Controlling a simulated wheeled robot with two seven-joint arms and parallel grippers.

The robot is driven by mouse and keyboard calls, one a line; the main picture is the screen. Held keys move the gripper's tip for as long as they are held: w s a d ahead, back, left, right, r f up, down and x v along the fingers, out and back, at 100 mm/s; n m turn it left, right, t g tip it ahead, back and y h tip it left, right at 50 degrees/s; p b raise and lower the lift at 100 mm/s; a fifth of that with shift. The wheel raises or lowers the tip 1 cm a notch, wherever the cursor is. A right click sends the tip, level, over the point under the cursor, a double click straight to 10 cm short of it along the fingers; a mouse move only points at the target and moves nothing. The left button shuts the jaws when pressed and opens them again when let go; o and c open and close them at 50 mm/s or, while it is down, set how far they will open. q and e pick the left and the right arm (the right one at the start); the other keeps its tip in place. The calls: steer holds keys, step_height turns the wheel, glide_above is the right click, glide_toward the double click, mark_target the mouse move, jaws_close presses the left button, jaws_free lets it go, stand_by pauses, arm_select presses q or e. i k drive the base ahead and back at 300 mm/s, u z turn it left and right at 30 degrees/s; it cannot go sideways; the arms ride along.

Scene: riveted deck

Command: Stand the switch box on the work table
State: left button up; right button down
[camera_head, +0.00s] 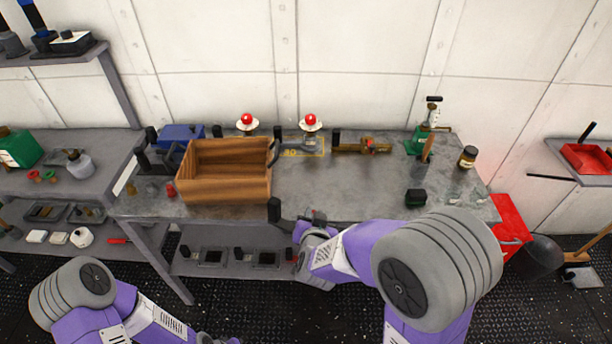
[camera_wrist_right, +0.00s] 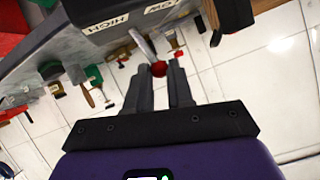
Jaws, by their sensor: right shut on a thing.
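My right gripper (camera_head: 314,218) is at the front edge of the work table (camera_head: 350,200), with my arm coming in from the lower right. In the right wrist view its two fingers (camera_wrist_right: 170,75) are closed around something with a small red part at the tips. A dark grey body with HIGH and LOW labels, which looks like the switch box (camera_wrist_right: 95,14), shows just beyond the fingers. In the head view only a dark piece beside the gripper shows; the rest is hidden. My left arm is at the lower left, its fingers out of view.
A wooden crate (camera_head: 225,190) stands on the table's left half. Two red-topped lamps (camera_head: 247,121), a brass fitting (camera_head: 362,147), a green tool (camera_head: 418,142), a jar (camera_head: 467,157) and a small black block (camera_head: 416,198) are on it. The table's middle is clear.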

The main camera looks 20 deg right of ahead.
mark_target(346, 186)
steer(key=k, duration=1.2)
steer(key=z, duration=0.85)
steer(key=i, duration=1.95)
steer(key=u, duration=0.25)
